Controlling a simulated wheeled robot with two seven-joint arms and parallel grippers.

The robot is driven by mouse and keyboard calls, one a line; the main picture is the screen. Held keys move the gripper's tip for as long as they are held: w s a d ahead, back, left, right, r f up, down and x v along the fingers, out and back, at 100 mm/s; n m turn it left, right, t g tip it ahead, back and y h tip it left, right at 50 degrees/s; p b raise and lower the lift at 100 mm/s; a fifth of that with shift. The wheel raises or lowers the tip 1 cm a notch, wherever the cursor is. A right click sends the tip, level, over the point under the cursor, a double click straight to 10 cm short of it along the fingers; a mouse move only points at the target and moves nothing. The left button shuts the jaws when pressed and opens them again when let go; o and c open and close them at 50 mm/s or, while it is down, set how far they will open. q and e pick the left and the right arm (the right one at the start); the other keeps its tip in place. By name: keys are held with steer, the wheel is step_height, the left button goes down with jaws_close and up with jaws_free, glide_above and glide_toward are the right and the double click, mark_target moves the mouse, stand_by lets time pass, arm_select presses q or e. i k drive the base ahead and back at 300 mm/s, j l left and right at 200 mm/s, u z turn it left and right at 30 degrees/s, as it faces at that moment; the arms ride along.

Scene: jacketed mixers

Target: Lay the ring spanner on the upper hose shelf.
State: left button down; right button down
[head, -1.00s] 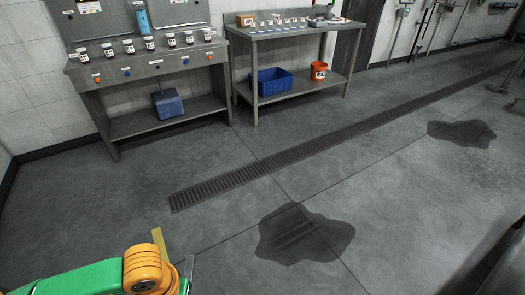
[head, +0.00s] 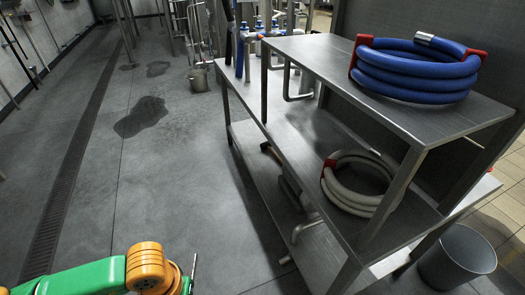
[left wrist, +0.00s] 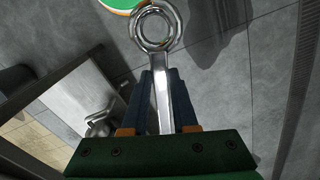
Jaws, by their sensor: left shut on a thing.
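My left gripper (left wrist: 158,85) is shut on the handle of the ring spanner (left wrist: 157,30) in the left wrist view. The spanner is shiny metal, with its ring end pointing away from the jaws. In the head view, my left arm comes in at the bottom left; a thin metal piece (head: 193,268) beside it looks like part of the spanner. The upper hose shelf (head: 400,108) is the grey metal top of the rack at right. A coiled blue hose (head: 415,75) with red straps lies on its right part. The shelf's left part is bare. My right gripper is not in view.
The rack's middle shelf (head: 300,125) holds a coiled cream hose (head: 350,185). Dark and metal fittings lie on the bottom shelf (head: 265,185). A grey bucket (head: 458,255) stands at right. Pipework (head: 285,30) stands behind the rack. The floor left of the rack is open, with a dark wet patch (head: 142,117).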

mark_target(332, 45)
steer(key=i+j+z, duration=0.2)
steer(key=z, duration=0.15)
steer(key=i+j+z, duration=0.2)
steer(key=j+z, duration=0.15)
steer(key=i+j+z, duration=0.15)
steer(key=j+z, duration=0.2)
steer(key=i+j+z, duration=0.1)
steer(key=j+z, duration=1)
